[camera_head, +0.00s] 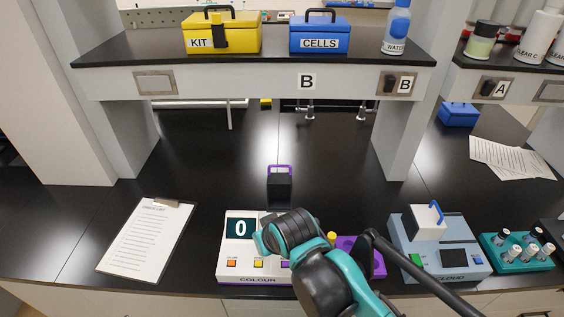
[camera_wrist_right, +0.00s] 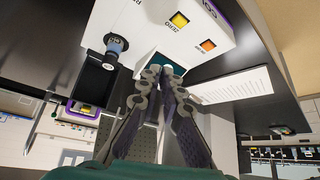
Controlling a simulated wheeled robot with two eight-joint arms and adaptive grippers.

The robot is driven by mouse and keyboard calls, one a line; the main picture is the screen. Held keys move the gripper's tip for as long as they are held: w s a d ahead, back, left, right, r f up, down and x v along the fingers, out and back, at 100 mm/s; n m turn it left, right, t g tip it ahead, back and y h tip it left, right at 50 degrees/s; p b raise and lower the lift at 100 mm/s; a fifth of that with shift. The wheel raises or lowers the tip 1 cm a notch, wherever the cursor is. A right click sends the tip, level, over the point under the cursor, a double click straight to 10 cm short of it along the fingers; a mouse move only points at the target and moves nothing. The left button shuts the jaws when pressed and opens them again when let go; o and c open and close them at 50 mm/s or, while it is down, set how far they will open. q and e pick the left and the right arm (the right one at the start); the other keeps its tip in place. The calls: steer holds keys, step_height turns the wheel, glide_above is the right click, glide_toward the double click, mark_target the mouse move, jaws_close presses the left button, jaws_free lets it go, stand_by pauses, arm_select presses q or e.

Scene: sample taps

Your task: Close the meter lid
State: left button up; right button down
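The white colour meter (camera_head: 228,267) stands at the front middle with its display reading 0. Its black lid (camera_head: 280,185) with a purple handle stands upright behind the meter body, open. In the right wrist view the lid appears as a dark block (camera_wrist_right: 92,78) beside a dark-capped vial (camera_wrist_right: 115,43) at the meter. My right gripper (camera_wrist_right: 162,72) is over the meter near its display, fingertips close together with nothing visible between them. In the head view my right arm hides the meter's right part and its well. My left gripper is not in view.
A clipboard (camera_head: 145,240) lies left of the meter. A purple rack (camera_head: 370,262), a blue-grey cloud meter (camera_head: 455,262) and a teal vial rack (camera_head: 520,262) stand to the right. A shelf (camera_head: 260,82) with boxes spans the back. The bench behind the meter is largely clear.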

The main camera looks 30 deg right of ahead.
steer(key=w+d+r+m+g+p, duration=0.2)
steer(key=w+d+r+m+p, duration=0.1)
steer(key=w+d+r+p, duration=0.8)
steer(key=w+d+r+m+g+h+p, duration=0.1)
steer(key=w+d+r+m+g+p, duration=0.1)
steer(key=w+d, duration=0.75)
steer(key=w+a+b+x, duration=0.1)
steer(key=w+b+x, duration=0.1)
steer(key=x, duration=0.9)
steer(key=shift+m, duration=0.3)
steer(key=s+a, duration=0.1)
steer(key=s, duration=0.1)
steer(key=s+a, duration=0.1)
steer(key=s, duration=0.1)
steer(key=shift+a+r, duration=0.35)
steer(key=shift+w, duration=0.1)
steer(key=shift+r, duration=0.1)
